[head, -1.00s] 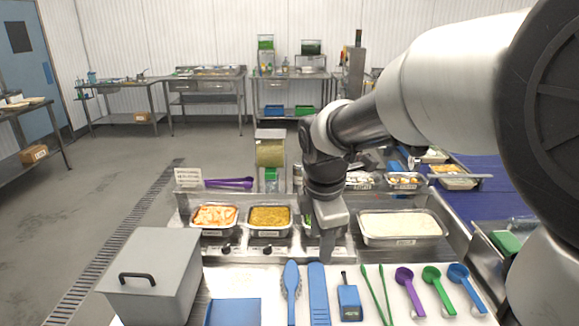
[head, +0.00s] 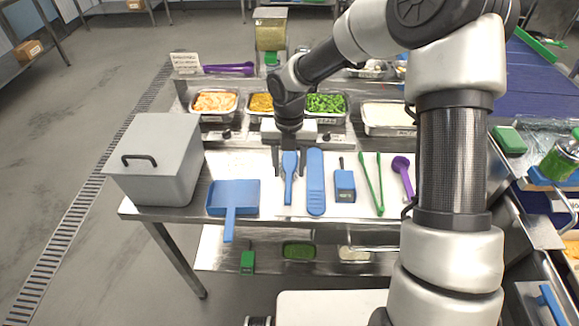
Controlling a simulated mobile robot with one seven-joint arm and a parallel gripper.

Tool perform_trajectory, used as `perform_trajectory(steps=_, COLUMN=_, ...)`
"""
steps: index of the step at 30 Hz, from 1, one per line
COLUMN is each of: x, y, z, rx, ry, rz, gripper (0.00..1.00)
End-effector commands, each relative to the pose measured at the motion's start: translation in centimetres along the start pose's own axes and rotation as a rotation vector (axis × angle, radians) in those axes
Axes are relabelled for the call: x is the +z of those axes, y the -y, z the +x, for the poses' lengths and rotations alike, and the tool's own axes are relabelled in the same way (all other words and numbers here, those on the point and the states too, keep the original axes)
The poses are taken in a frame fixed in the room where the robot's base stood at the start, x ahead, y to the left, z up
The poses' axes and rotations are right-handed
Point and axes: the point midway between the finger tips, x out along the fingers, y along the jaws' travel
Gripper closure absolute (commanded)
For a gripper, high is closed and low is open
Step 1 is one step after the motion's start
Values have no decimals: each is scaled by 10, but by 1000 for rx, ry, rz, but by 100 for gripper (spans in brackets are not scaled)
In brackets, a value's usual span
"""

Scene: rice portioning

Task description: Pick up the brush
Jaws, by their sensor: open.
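The blue brush (head: 289,185) lies on the white worktop with its broad end away from me and its handle toward me. My gripper (head: 289,172) points down at the brush's broad end. It is open, with one finger on each side of the brush as seen from the head view. I cannot tell whether the fingers touch the brush or how far above the worktop they are. My gripper hides part of the brush's far end.
A blue paddle-like tool (head: 316,182) lies close right of the brush, then a blue device (head: 344,181), green tongs (head: 371,185) and a purple scoop (head: 402,172). A blue dustpan (head: 234,195) and grey lidded box (head: 155,160) are left. Food trays (head: 215,115) stand behind.

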Motion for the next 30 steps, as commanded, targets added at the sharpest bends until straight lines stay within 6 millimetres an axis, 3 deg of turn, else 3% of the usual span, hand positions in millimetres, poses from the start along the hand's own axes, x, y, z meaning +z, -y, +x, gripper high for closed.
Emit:
perform_trajectory(steps=3, x=0, y=0, z=19, rx=0, ry=-2, rz=1, gripper=58)
perform_trajectory(steps=13, x=0, y=-1, z=40, rx=-1, ry=-2, rz=1, gripper=58)
perform_trajectory(steps=21, x=2, y=-2, z=79, rx=0, ry=-1, rz=2, gripper=58)
perform_trajectory(steps=28, x=2, y=-2, z=82, rx=0, ry=1, rz=3, gripper=58)
perform_trajectory(steps=30, x=2, y=-2, z=81, rx=1, ry=1, rz=3, gripper=68)
